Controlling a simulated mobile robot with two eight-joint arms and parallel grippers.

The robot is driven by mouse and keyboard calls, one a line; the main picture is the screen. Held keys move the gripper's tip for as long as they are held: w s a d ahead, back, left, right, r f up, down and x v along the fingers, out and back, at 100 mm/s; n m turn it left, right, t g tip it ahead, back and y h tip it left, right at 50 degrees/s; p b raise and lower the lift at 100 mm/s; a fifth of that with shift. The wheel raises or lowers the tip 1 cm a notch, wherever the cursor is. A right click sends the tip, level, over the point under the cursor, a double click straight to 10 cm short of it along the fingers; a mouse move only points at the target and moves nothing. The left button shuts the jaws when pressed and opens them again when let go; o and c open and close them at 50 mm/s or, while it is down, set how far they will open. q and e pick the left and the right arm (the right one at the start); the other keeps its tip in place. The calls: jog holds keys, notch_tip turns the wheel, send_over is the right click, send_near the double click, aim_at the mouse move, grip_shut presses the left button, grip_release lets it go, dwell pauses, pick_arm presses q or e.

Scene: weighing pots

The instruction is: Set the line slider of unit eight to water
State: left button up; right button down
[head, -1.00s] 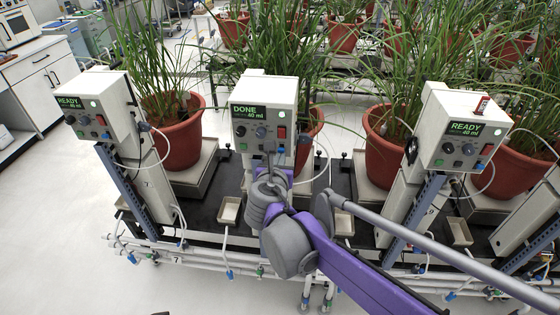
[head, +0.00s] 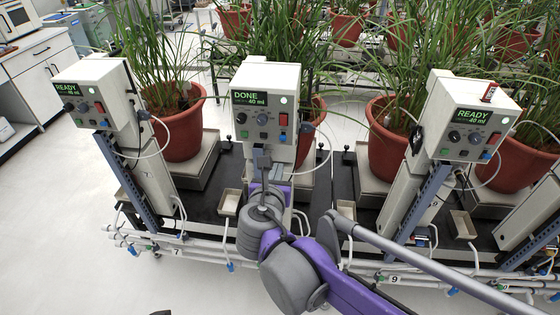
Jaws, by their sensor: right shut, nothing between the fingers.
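The middle unit (head: 265,95), between the rail labels 7 and 9, is a white box with a green screen (head: 249,98) reading DONE 40 ml. Its front has dark knobs, a red switch (head: 283,119), a green button (head: 262,135) and a small blue part at lower right that may be the line slider; its setting is too small to read. My left gripper is not in view.
The left unit (head: 92,95) and right unit (head: 465,115) both read READY 40 ml. Red pots (head: 180,135) with tall plants stand behind. Tubes, small trays (head: 230,203) and white pipes (head: 200,250) lie low around my arm. Open floor is at left.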

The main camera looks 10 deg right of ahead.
jog(key=shift+v, duration=1.15)
jog(key=shift+d, duration=0.1)
jog(key=s+d+f+m+g+p, duration=0.2)
jog(key=s+d+f+m+g, duration=0.6)
jog(key=m, duration=0.8)
jog(key=s+f+m+y, duration=0.2)
jog(key=s+f+m, duration=0.2)
jog(key=s+m, duration=0.2)
jog(key=s+d+f+m+y+p, duration=0.1)
jog(key=s+f+m+y, duration=0.1)
jog(key=s+m, duration=0.4)
jog(key=f+m, duration=0.1)
jog(key=m, duration=0.3)
jog(key=shift+s+d+f, duration=0.2)
jog(key=shift+s+f, duration=0.15)
jog(key=shift+s, duration=0.05)
